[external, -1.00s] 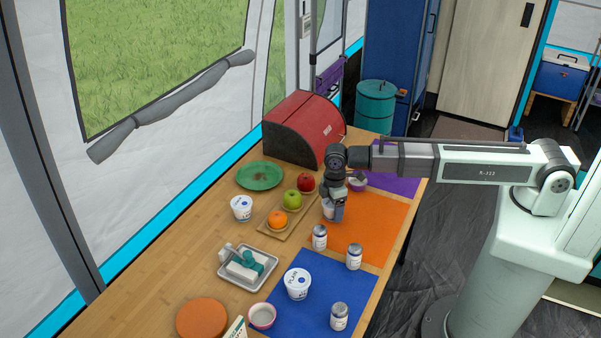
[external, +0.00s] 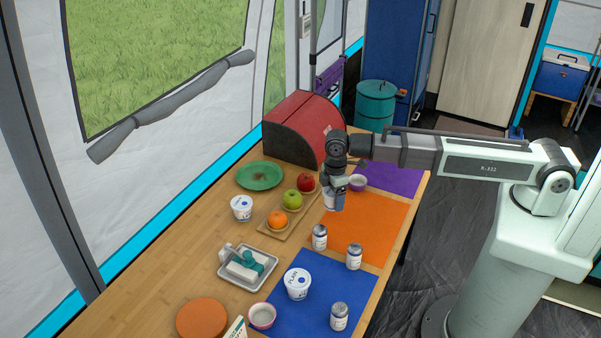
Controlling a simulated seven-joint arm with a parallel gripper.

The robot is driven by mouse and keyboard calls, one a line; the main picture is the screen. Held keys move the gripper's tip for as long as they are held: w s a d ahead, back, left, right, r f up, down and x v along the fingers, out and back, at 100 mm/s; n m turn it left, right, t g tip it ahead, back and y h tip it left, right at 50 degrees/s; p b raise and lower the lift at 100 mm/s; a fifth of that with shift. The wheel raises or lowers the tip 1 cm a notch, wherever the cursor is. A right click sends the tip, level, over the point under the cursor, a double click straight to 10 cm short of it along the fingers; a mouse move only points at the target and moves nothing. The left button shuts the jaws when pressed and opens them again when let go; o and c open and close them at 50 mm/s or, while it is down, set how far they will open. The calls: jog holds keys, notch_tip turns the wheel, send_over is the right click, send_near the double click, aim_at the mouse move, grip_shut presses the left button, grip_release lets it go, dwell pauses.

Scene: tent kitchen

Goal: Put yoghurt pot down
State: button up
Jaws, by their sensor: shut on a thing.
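My gripper (external: 337,203) is shut on a white yoghurt pot (external: 329,200), which is largely hidden by the fingers. It is at the far-left corner of the orange mat (external: 375,228), beside the fruit tray; I cannot tell whether the pot touches the mat. A second white pot with blue print (external: 297,284) stands upright on the blue mat (external: 320,318). A third (external: 241,208) stands on the bare table left of the fruit.
Two lidded jars (external: 319,237) (external: 354,257) stand on the orange mat, another (external: 339,317) on the blue mat. A wooden tray (external: 267,233) holds fruit. A small bowl (external: 358,183) is right of my gripper. A red bread bin (external: 300,130) stands behind.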

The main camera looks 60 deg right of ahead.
notch_tip(320, 180, up, 4)
jog(key=shift+r, duration=0.4)
jog(key=shift+w+d+r, duration=0.1)
jog(key=shift+d+r, duration=0.05)
jog(key=shift+d, duration=0.15)
jog(key=shift+w+d+m, duration=0.3)
jog(key=shift+w+d, duration=0.55)
jog(key=shift+d, duration=0.15)
jog(key=w+d, duration=0.2)
jog(key=w, duration=0.7)
send_over(262, 184)
jog(key=shift+d+f, duration=0.1)
jog(key=shift+f, duration=4.45)
jog(key=shift+f, duration=0.15)
